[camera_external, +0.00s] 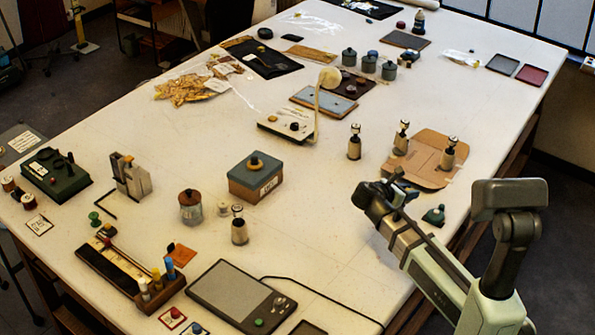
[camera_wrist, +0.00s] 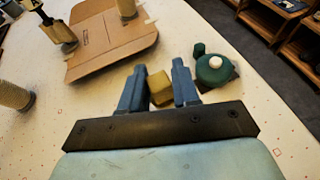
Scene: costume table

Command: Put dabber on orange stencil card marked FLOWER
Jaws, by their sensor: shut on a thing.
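My gripper (camera_wrist: 158,75) is shut on a small yellow block-like thing (camera_wrist: 159,89). Only its end shows between the blue-grey fingers, so I cannot tell whether it is the dabber. In the external view, my gripper (camera_external: 405,187) is low over the right side of the table, between the cardboard and a teal round thing. The held thing is not clear there. A small orange card (camera_external: 181,254) lies at the lower left, beside the wooden tray; its marking is too small to read.
The teal thing (camera_wrist: 214,69) stands right of my fingers and the flattened cardboard (camera_wrist: 95,48) lies beyond. Several knob-topped bottles (camera_external: 355,145) stand nearby. A wooden tray (camera_external: 110,267), a grey tablet (camera_external: 228,288) and a lidded box (camera_external: 256,180) occupy the left side. The table's middle is mostly clear.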

